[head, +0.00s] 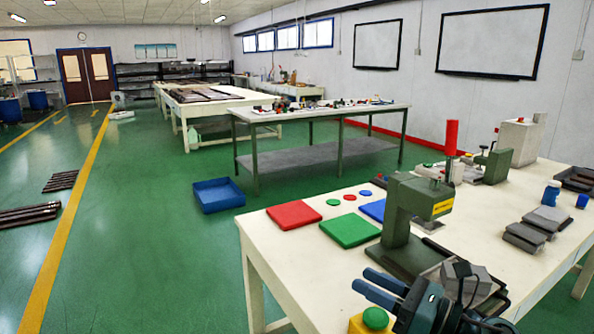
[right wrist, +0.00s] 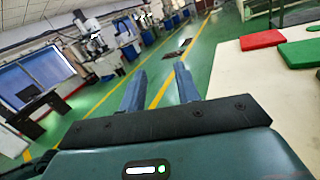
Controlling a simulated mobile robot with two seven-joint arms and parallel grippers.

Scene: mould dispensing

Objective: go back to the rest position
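My right gripper (head: 363,280) is low in the head view, over the near part of the white-topped workbench (head: 478,246). Its two blue fingers point left, beside the base of a green press (head: 405,222). In the right wrist view the gripper (right wrist: 161,70) is open, with a gap between the fingers and nothing in it. That view looks past the bench edge across the floor. My left gripper is not in view.
Red (head: 295,214) and green (head: 350,230) plates lie on the bench's left side. A yellow box with a green button (head: 375,318) is just below the gripper. Grey blocks (head: 525,237) lie at right. A blue crate (head: 218,194) is on the floor. The floor at left is mostly clear.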

